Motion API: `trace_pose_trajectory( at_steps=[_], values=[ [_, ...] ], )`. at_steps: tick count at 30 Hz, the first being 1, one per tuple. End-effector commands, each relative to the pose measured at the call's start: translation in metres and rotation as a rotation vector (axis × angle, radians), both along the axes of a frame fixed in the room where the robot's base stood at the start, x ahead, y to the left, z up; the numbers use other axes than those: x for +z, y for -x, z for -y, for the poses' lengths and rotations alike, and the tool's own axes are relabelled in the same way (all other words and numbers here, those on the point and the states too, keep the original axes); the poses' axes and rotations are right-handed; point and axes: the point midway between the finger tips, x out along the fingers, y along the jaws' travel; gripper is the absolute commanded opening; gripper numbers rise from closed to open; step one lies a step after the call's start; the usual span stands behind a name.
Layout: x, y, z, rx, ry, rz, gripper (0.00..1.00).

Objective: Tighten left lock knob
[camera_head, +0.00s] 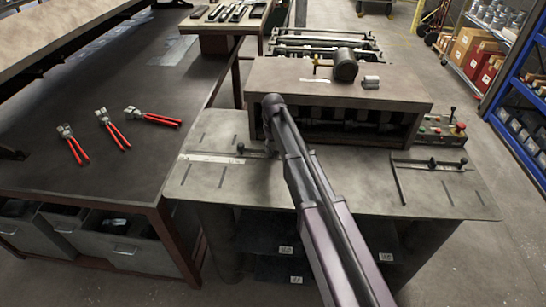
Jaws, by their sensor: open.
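The left lock knob is a small dark knob (241,148) at the left of the forming machine's front table (215,185), beside a thin bar and a pale scale strip (205,158). My arm reaches in from the bottom, and its wrist bends down at the machine's front. My gripper (270,151) points down just right of the left knob, close to the table, and appears apart from the knob. It is open; its fingers are small, dark and partly hidden by my arm. I cannot tell whether it touches anything.
A similar right knob (463,163) sits on a bar at the table's right. The machine's raised housing (400,92) stands behind the gripper. A control box (440,130) is at right. The dark workbench (120,175) at left holds red-handled pliers (112,129).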

Motion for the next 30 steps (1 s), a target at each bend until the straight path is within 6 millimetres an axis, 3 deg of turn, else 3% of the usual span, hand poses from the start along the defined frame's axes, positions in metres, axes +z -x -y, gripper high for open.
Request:
trace_pose_trajectory(
  at_steps=[9, 25, 30],
  values=[
    [-0.023, 0.000, 0.000, 0.000, 0.000, 0.000, 0.50],
    [-0.027, 0.000, 0.000, 0.000, 0.000, 0.000, 0.50],
    [-0.027, 0.000, 0.000, 0.000, 0.000, 0.000, 0.00]
  ],
)
